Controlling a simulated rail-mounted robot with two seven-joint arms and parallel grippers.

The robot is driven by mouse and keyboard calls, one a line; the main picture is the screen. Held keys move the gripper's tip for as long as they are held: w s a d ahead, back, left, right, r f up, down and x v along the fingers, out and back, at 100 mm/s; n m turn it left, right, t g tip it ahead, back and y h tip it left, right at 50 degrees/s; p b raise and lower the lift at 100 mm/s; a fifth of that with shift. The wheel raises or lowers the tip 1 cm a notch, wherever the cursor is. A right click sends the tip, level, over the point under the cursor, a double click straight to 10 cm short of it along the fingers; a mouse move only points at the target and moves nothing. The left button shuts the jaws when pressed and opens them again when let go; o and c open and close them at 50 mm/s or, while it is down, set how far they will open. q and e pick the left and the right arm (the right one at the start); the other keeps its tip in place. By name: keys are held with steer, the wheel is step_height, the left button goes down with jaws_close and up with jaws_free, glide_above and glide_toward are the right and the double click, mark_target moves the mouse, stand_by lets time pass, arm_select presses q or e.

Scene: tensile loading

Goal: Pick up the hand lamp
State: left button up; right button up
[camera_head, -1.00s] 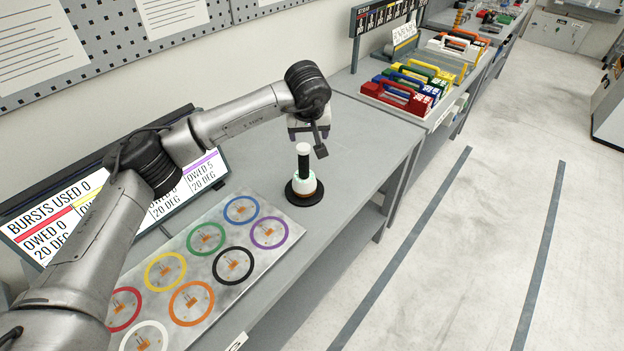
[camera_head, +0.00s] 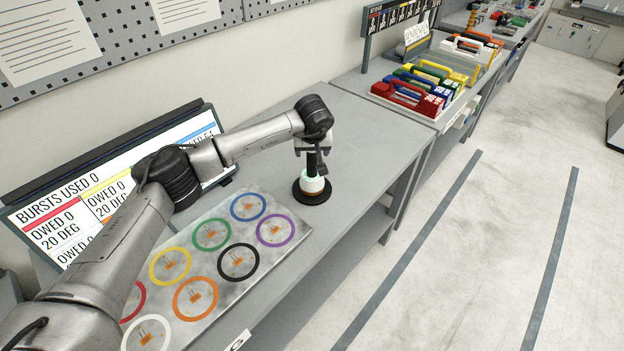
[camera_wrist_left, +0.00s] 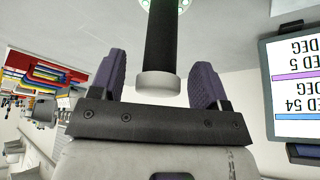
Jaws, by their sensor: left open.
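The hand lamp (camera_head: 314,184) stands upright on a round black base (camera_head: 300,199) on the grey bench. It has a black handle and a pale lower part with a green glow. My left gripper (camera_head: 313,156) is over the handle's top, which it partly hides in the head view. In the left wrist view, the lamp's black handle (camera_wrist_left: 160,40) with its white end cap lies between the two spread purple fingers of my left gripper (camera_wrist_left: 158,84). Gaps show on both sides of the handle. My right gripper is in neither view.
A plate with several coloured rings (camera_head: 215,262) lies left of the lamp. A tilted screen (camera_head: 85,212) stands behind it. Coloured handled cases (camera_head: 415,92) sit on the adjoining bench at the right. The bench around the lamp is clear.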

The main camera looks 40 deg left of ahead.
arm_select(q)
steer(key=shift+x, duration=1.1)
jaws_close()
steer(key=shift+r, duration=0.1)
